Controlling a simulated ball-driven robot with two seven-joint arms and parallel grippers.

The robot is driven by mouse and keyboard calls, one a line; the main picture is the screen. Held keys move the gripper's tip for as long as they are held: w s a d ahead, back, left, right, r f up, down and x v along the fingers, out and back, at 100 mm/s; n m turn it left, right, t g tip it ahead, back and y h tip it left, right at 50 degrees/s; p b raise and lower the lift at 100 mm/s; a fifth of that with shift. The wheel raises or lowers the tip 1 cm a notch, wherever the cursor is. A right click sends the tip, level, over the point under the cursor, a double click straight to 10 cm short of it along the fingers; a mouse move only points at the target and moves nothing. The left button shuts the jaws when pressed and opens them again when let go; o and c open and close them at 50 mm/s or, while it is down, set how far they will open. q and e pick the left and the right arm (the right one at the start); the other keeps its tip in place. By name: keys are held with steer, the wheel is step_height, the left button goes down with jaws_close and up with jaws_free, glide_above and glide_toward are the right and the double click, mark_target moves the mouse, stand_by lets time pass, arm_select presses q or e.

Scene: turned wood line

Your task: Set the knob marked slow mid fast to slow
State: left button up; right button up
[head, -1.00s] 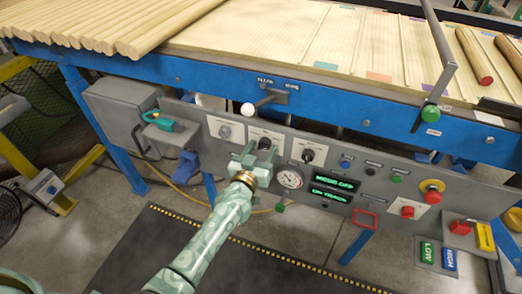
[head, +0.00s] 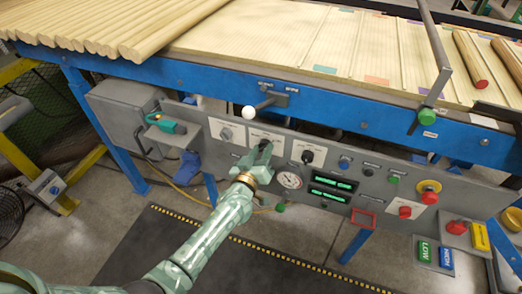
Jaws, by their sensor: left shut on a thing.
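A grey knob (head: 226,134) is on the plate to the left and a black knob (head: 307,157) on the plate to the right. My right gripper is not in view.
A round gauge (head: 290,180) and two green-lit displays (head: 333,183) sit close right of my gripper. A white-balled lever (head: 249,112) juts out above it. Red buttons (head: 405,212) are farther right. Wooden rods (head: 110,35) lie above.

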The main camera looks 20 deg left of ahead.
arm_select(q)
steer(key=n, duration=0.4)
steer(key=shift+p, duration=0.3)
steer(key=n, duration=0.5)
steer(key=shift+f, duration=0.1)
steer(key=n, duration=0.5)
steer(key=shift+f+n, duration=0.1)
steer(key=shift+n, duration=0.2)
steer(key=n+b, duration=0.1)
steer(key=n, duration=0.3)
steer(key=shift+n, duration=0.3)
steer(key=o, duration=1)
steer(key=shift+s, duration=0.15)
